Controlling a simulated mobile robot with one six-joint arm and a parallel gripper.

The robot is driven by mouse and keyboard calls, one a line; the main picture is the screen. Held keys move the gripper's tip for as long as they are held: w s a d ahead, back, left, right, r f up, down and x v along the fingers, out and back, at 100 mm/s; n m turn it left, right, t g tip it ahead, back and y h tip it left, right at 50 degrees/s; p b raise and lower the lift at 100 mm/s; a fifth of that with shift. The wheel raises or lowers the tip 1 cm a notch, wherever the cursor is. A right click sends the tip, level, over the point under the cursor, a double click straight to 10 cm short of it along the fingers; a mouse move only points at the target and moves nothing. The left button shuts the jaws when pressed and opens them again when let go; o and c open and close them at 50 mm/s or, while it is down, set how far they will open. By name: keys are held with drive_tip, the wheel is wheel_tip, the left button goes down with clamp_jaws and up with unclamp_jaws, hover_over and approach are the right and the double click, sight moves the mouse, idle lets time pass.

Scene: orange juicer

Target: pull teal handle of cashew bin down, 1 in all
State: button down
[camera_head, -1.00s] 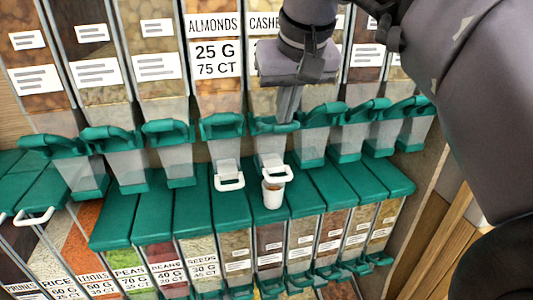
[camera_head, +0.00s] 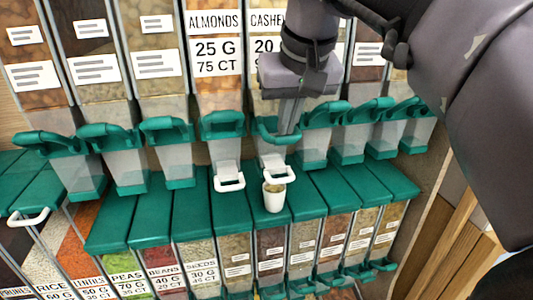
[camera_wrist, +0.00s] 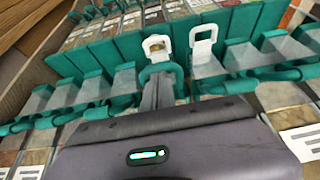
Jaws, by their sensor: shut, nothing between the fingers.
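The cashew bin (camera_head: 268,21) is in the upper middle of the head view, its label partly hidden by my arm. Its teal handle (camera_head: 267,136) is tilted down, lower than the almond bin's handle beside it. My gripper (camera_head: 287,131) is shut, with its fingers pointing down at this handle. They appear to touch it, though the exact contact is hard to see. In the wrist view the fingers (camera_wrist: 158,98) lie over the teal handle (camera_wrist: 147,72). A white cup (camera_head: 274,203) with tan contents stands below the bin's white spout loop (camera_head: 266,176).
The almond bin (camera_head: 216,60) is directly left, with its own teal handle (camera_head: 222,120) and white loop (camera_head: 229,181). More bins with teal handles stand on both sides. The cup rests on the teal lids (camera_head: 230,212) of the lower bin row.

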drive_tip(key=shift+w+r+p, duration=0.1)
drive_tip(key=shift+r+p, duration=0.25)
drive_tip(key=shift+p, duration=0.1)
wheel_tip(320, 180, up, 10)
drive_tip(key=s+p, duration=0.1)
drive_tip(key=p, duration=0.6)
drive_tip(key=shift+s+r, duration=0.2)
drive_tip(key=shift+r, duration=0.05)
drive_tip(key=shift+d, duration=0.1)
